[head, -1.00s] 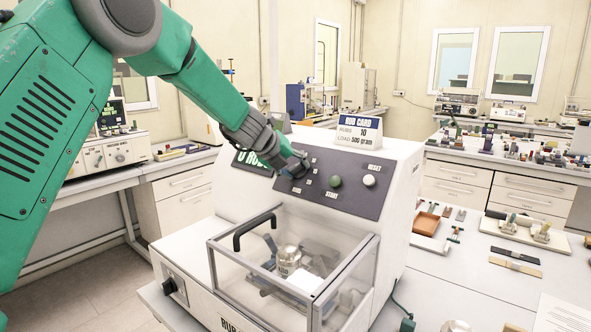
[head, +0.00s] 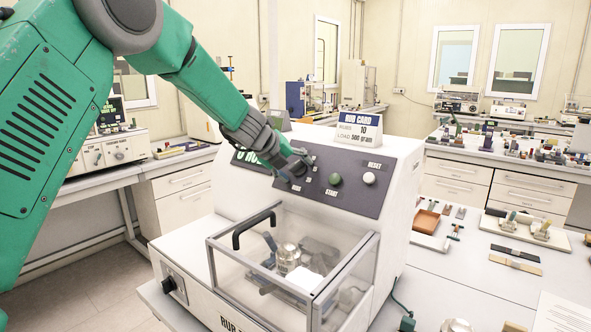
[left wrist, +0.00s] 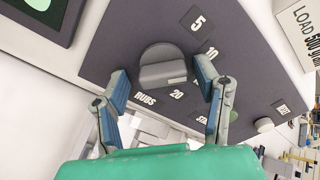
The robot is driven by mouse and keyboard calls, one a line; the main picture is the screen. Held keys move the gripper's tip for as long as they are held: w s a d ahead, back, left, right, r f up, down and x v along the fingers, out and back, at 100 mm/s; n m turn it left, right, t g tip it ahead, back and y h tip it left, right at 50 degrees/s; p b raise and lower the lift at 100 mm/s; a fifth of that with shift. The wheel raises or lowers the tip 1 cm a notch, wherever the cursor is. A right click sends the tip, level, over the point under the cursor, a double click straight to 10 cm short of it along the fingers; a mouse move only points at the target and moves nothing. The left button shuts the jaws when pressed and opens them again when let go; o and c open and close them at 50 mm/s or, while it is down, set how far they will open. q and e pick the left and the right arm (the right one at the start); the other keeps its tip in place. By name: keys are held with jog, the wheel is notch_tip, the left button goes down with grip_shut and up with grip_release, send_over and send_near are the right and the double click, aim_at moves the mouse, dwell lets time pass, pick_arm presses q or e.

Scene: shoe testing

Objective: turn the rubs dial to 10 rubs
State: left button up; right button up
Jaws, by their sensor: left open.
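The grey rubs dial (left wrist: 162,66) sits on the dark control panel (head: 345,196) of the white machine. It has a raised bar with a pale mark near one end, on the side toward the 20 label (left wrist: 177,94). The 10 label (left wrist: 210,52) and 5 label (left wrist: 198,23) lie to the right of the dial in the left wrist view. My left gripper (left wrist: 164,82) is open, with one finger on each side of the dial; whether they touch it is unclear. In the head view my left gripper (head: 293,169) covers the dial. My right gripper is not in view.
A card (head: 360,127) on the machine reads 10 rubs, load 500 gram. A green start button (head: 336,179) and white reset button (head: 369,178) are right of the dial. A clear cover with a black handle (head: 254,228) stands below. A green display (head: 252,160) is partly hidden.

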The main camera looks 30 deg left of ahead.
pick_arm(q)
jog(key=shift+r, duration=0.15)
jog(key=shift+s+r, duration=0.25)
jog(key=v, duration=1.1)
jog(key=shift+a+f, duration=0.1)
jog(key=shift+a, duration=0.05)
